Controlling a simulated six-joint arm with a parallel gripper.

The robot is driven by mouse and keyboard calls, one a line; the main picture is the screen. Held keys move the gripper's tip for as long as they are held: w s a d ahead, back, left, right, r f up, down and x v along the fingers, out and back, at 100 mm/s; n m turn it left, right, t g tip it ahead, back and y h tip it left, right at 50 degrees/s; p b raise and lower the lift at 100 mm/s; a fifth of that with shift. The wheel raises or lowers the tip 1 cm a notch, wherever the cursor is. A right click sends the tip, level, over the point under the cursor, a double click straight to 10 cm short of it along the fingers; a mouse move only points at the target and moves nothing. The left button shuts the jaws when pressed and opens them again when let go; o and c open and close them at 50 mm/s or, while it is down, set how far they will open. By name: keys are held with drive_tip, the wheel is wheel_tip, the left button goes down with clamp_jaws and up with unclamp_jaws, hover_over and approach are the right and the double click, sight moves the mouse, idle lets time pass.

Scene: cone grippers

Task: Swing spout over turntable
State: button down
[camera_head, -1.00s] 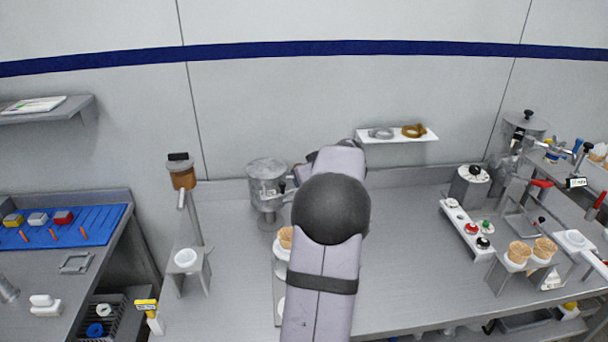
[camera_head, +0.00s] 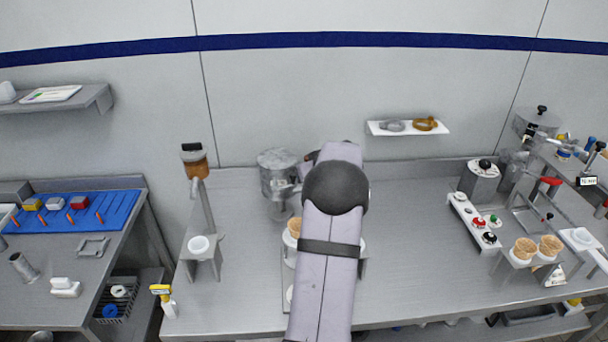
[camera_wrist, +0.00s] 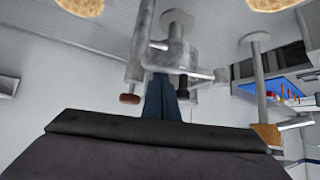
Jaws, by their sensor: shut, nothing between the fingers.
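A grey metal dispenser (camera_head: 277,175) stands at the back of the bench, just left of my arm. In the wrist view, which looks upside down, its metal body (camera_wrist: 178,55) has a pipe-like spout (camera_wrist: 141,40) and a reddish-brown knob (camera_wrist: 130,99). My gripper (camera_wrist: 168,78) is shut and empty, its dark blue fingers close to the dispenser body; I cannot tell whether they touch. In the head view my arm hides the gripper. Cones (camera_head: 295,228) stand in front of the dispenser, partly behind my arm. I cannot make out the turntable for certain.
A stand with a brown-bodied dispenser (camera_head: 195,163) is to the left. A button panel (camera_head: 474,222) and a rack with two cones (camera_head: 525,249) are to the right. The bench between my arm and the panel is clear.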

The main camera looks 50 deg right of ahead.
drive_tip(key=shift+s+a+f+m+h+b, duration=0.1)
drive_tip(key=shift+s+a+m+h+b, duration=0.15)
drive_tip(key=shift+s+m+h+b, duration=0.45)
drive_tip(key=s+a+m+b, duration=0.1)
drive_tip(key=a, duration=0.2)
drive_tip(key=s+a+m+g+h+b, duration=0.1)
drive_tip(key=a, duration=0.3)
drive_tip(key=s+a+m+g+b, duration=0.1)
drive_tip(key=s+a, duration=0.1)
drive_tip(key=a, duration=0.1)
drive_tip(key=shift+a+h, duration=0.2)
drive_tip(key=shift+h, duration=0.2)
drive_tip(key=shift+a, duration=0.2)
idle(0.7)
